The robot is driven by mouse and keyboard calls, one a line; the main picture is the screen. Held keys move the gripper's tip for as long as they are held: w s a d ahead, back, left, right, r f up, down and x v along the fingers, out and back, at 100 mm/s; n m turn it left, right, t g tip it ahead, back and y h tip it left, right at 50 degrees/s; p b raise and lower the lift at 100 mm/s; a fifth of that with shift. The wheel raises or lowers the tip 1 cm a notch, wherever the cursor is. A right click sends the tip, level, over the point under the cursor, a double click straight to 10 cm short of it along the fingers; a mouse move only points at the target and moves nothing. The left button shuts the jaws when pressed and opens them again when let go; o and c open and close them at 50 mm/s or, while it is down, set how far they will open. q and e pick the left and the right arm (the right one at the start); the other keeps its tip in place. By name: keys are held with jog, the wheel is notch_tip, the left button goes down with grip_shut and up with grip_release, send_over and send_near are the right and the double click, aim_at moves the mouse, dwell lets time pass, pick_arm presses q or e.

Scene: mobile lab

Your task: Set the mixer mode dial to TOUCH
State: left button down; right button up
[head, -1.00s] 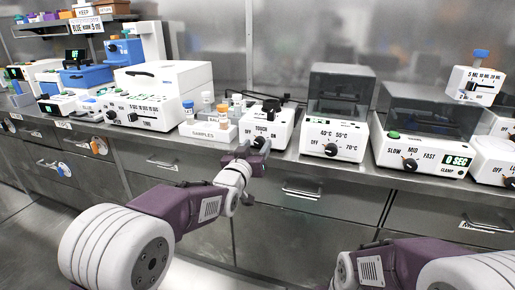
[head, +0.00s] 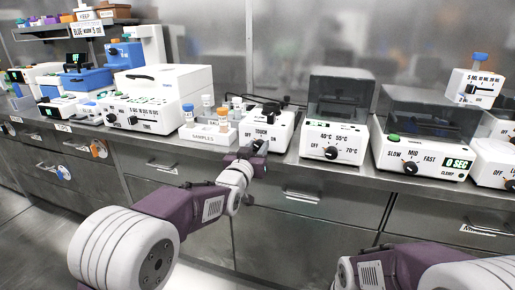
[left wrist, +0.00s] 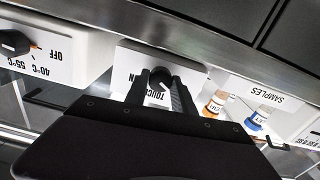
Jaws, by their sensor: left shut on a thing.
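The mixer (head: 282,128) is a small white box with a black top, marked OFF, TOUCH and ON on its front. My left gripper (head: 258,147) is at the mixer's front and hides the dial in the head view. In the left wrist view, which is upside down, the black mode dial (left wrist: 160,80) sits between the two fingertips of the left gripper (left wrist: 161,88). The jaws are shut on the dial. A pale pointer mark shows on it, but the exact setting is hard to read. Part of the TOUCH label is covered by a finger. My right gripper is out of view.
A white SAMPLES rack (head: 209,136) with capped vials stands just left of the mixer. A heater with a temperature dial (head: 331,153) stands to the right, with a shaker (head: 422,148) beyond it. Steel drawers (head: 300,196) lie below the counter edge.

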pick_arm(q)
jog(key=m, duration=1.2)
jog(key=shift+d+b, duration=0.1)
jog(key=shift+b, duration=0.25)
dwell(0.4)
jog(key=c, duration=1.1)
grip_release()
jog(key=shift+o, duration=0.2)
jog(key=shift+s, duration=0.15)
jog(key=p+v, duration=0.2)
jog(key=v, duration=0.7)
